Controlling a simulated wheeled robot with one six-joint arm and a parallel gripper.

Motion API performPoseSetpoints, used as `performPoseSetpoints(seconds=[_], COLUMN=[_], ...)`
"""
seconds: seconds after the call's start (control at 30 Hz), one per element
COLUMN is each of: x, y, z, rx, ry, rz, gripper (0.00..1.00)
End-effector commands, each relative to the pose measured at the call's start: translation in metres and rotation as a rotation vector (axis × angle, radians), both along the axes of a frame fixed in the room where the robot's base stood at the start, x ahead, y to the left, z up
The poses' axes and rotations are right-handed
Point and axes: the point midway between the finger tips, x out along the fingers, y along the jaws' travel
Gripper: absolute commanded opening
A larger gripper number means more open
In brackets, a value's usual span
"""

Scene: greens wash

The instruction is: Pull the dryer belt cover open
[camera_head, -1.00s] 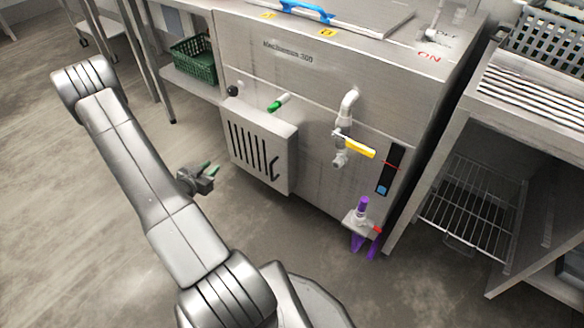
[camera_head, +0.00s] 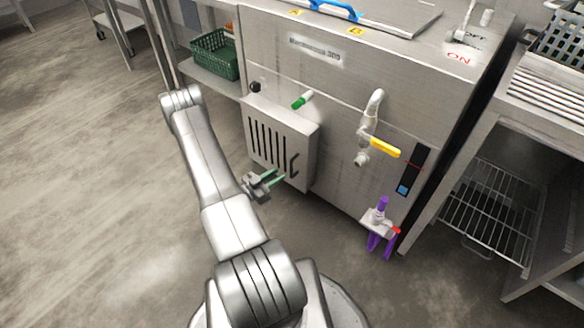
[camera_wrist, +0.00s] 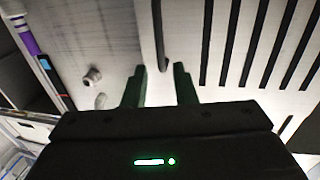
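The dryer belt cover (camera_head: 304,150) is a grey metal box with dark vertical slots, low on the front of the machine. It sits against the machine and looks closed. Its dark hooked handle (camera_head: 293,166) is on the right part of its face. My gripper (camera_head: 277,177) is in front of the cover's lower part, close to the handle. In the wrist view, my gripper (camera_wrist: 160,70) has its two green fingertips apart. The handle (camera_wrist: 158,35) shows between and beyond them, beside the slotted face of the cover (camera_wrist: 186,40). Contact cannot be told.
A yellow-handled valve (camera_head: 385,147) and a green-handled one (camera_head: 302,99) stick out of the machine (camera_head: 345,75). A purple fitting (camera_head: 382,208) stands low at right. A green basket (camera_head: 208,58) sits on a shelf at left. The floor at left is clear.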

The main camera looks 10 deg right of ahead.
Motion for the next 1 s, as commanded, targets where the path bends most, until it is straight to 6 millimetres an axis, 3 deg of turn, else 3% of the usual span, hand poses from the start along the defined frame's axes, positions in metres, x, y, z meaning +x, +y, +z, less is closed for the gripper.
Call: performPoseSetpoints(seconds=[0.2,0.4,0.8,0.93,1.0], x=[0.02,0.031,0.035,0.035,0.034], y=[-0.04,-0.062,-0.069,-0.068,-0.068], z=[-0.001,-0.001,0.0,0.0,0.0], rx=[0.001,0.001,0.0,0.0,0.0], ry=[-0.002,-0.002,-0.001,-0.001,-0.001], rz=[-0.003,-0.001,0.001,0.001,0.001], gripper=[0.25,0.25,0.25,0.01,0.0])
